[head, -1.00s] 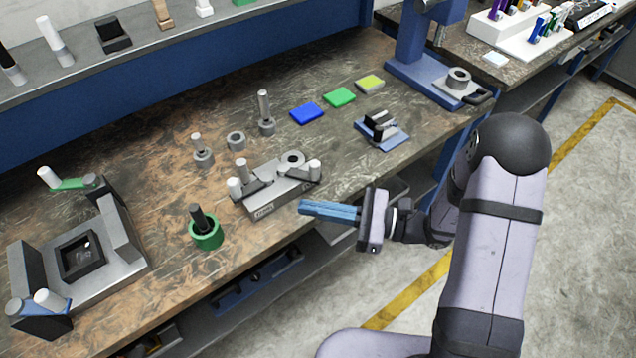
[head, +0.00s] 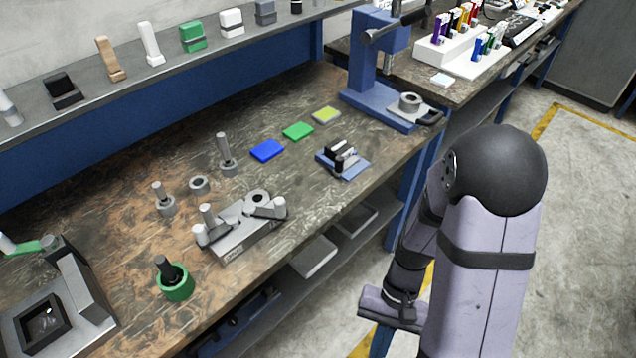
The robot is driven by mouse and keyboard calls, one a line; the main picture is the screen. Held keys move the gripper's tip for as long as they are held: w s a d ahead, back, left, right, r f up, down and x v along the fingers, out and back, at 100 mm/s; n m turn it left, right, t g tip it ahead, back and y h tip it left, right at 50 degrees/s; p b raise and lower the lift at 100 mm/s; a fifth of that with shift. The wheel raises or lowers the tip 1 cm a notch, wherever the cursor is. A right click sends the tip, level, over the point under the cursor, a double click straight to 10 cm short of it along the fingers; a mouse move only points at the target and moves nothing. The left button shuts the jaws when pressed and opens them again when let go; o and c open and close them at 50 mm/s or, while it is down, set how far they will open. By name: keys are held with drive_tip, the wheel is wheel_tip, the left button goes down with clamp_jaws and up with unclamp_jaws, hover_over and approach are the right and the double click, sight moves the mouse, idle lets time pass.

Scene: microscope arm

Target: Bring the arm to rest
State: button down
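My gripper (head: 380,343) hangs at the bottom of the head view, in front of the workbench (head: 130,180) and off its edge, over the floor. Its blue fingers point down and are partly hidden by my own arm and cut by the picture's lower edge. I cannot tell whether they are open or shut, and no held object shows. My arm is folded down at the right, clear of the bench top.
On the bench stand a grey clamp fixture (head: 243,238), a green cup (head: 175,286), a blue fixture (head: 343,166) and a blue press (head: 370,98). Shelves with trays (head: 312,257) lie under the bench edge near my gripper. Open floor (head: 575,200) lies to the right.

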drive_tip(key=w+d+r+n+t+h+p, duration=0.1)
drive_tip(key=w+d+r+n+t+h, duration=0.1)
drive_tip(key=w+r+t, duration=0.3)
drive_tip(key=shift+w+d+r+n+t+h+p, duration=0.55)
drive_tip(key=shift+w+r, duration=0.95)
drive_tip(key=shift+r, duration=1.85)
drive_tip(key=shift+y, duration=0.25)
